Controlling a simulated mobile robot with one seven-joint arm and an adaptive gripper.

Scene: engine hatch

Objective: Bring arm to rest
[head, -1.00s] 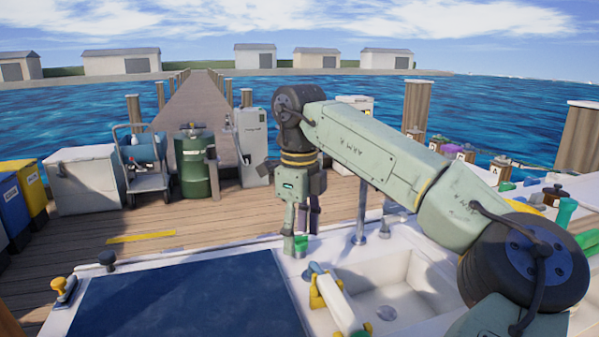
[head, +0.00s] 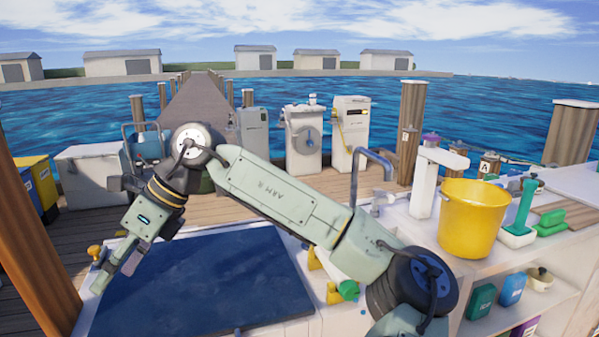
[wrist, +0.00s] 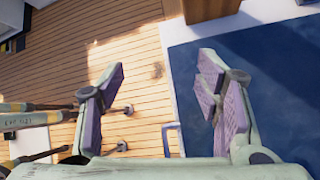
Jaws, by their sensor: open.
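My gripper (head: 122,262) hangs at the left of the head view, over the left edge of the dark blue hatch panel (head: 215,285). In the wrist view my gripper (wrist: 165,95) shows two purple-padded fingers spread apart with nothing between them. The right finger is over the blue panel (wrist: 270,80), and the left finger is over the wooden deck (wrist: 130,50). My arm stretches from the lower right to the left across the head view.
A yellow bucket (head: 472,218) stands on the white counter at the right, beside a green-handled brush (head: 522,210). A wooden post (head: 40,245) stands close at the left. White machines (head: 303,140) stand on the dock behind.

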